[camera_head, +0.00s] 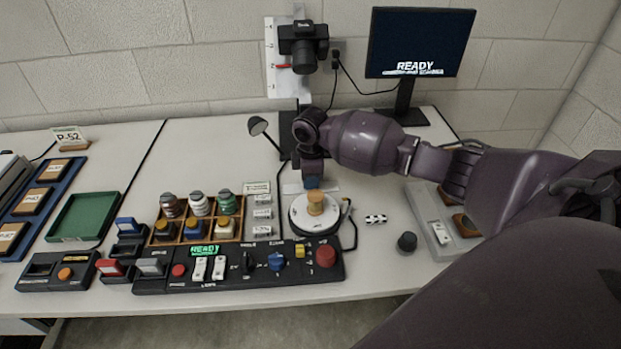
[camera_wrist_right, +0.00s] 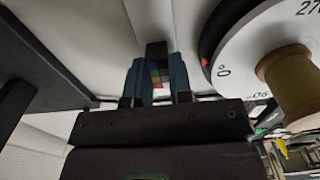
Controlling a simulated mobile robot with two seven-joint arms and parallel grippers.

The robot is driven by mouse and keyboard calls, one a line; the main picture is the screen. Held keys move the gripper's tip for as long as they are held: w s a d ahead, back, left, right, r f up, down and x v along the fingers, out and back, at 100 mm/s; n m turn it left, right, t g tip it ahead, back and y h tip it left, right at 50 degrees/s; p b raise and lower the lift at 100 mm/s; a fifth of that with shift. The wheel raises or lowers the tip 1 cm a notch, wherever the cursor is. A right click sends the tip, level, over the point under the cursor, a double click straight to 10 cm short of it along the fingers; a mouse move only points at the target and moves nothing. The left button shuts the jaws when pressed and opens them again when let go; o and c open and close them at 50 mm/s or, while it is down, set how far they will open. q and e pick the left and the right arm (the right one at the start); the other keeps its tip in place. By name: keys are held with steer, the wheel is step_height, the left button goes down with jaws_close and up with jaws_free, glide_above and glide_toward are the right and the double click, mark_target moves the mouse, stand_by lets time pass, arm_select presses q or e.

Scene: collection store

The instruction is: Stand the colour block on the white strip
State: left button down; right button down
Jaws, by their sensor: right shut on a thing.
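My right gripper (camera_head: 311,183) comes down behind the round white turntable, its blue fingertips low over the table. In the right wrist view its two blue fingers (camera_wrist_right: 159,85) are shut on the colour block (camera_wrist_right: 157,72), a small dark piece with coloured patches between them. The block is hidden in the head view. The white strip (camera_head: 331,187) lies on the table behind the turntable, partly covered by my gripper. I cannot tell whether the block touches the strip. My left gripper is out of view.
The turntable (camera_head: 300,222) with a wooden spool (camera_head: 316,203) stands close in front of my right gripper. A black lamp (camera_head: 258,126) and a camera on a stand (camera_head: 303,45) are behind. A control panel (camera_head: 160,282) runs along the front. A grey tray (camera_head: 419,205) is at right.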

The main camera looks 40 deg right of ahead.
steer(key=shift+f, duration=0.1)
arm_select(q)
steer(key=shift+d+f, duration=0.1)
arm_select(e)
steer(key=c, duration=1)
jaws_free()
steer(key=shift+f, duration=0.1)
steer(key=shift+r, duration=0.25)
step_height(320, 180, up, 6)
steer(key=shift+f+p, duration=0.1)
steer(key=shift+p, duration=0.65)
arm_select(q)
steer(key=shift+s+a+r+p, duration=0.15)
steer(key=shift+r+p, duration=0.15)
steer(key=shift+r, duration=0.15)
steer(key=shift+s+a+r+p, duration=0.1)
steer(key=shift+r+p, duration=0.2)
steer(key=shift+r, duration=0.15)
arm_select(e)
step_height(320, 180, up, 6)
steer(key=shift+r, duration=0.1)
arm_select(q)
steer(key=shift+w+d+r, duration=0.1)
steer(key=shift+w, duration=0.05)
